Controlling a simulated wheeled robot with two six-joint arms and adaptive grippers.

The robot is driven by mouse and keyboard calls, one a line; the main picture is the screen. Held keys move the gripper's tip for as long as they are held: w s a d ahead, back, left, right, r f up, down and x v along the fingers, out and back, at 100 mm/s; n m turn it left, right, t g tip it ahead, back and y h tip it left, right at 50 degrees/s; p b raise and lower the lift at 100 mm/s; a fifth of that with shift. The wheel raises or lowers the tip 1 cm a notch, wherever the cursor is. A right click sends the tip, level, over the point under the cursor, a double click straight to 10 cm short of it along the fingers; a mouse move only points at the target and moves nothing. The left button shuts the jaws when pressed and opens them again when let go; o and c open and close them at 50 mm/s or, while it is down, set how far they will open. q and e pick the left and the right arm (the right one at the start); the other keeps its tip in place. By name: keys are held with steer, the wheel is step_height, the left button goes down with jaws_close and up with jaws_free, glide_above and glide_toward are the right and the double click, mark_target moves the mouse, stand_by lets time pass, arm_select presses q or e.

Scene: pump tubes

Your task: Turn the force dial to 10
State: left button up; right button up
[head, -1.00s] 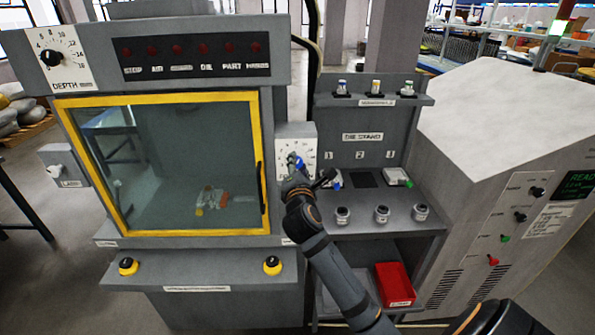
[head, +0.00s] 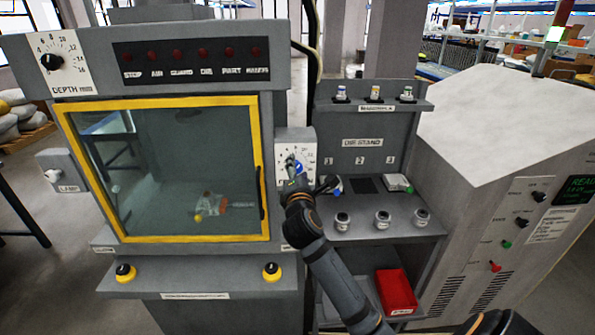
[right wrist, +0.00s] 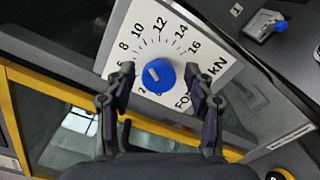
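The force dial is a blue round knob (right wrist: 158,76) on a white scale plate (right wrist: 178,40) marked in kN. In the right wrist view the numbers 6, 8, 10, 12, 14 and 16 are readable around it. A small pale mark shows left of the knob's centre; its exact reading is unclear. My right gripper (right wrist: 159,72) is open, with one finger on each side of the knob and visible gaps between. In the head view my right gripper (head: 291,176) partly covers the knob (head: 298,167) and plate (head: 296,146). My left gripper is out of view.
The yellow-framed press window (head: 262,120) is left of the dial. A die stand (head: 362,142) with several small parts is close on the right, and a red bin (head: 396,291) is below it. A depth dial (head: 52,61) is at upper left.

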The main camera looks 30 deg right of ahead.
steer(key=v, duration=0.7)
steer(key=shift+s, duration=0.3)
steer(key=shift+a, duration=0.1)
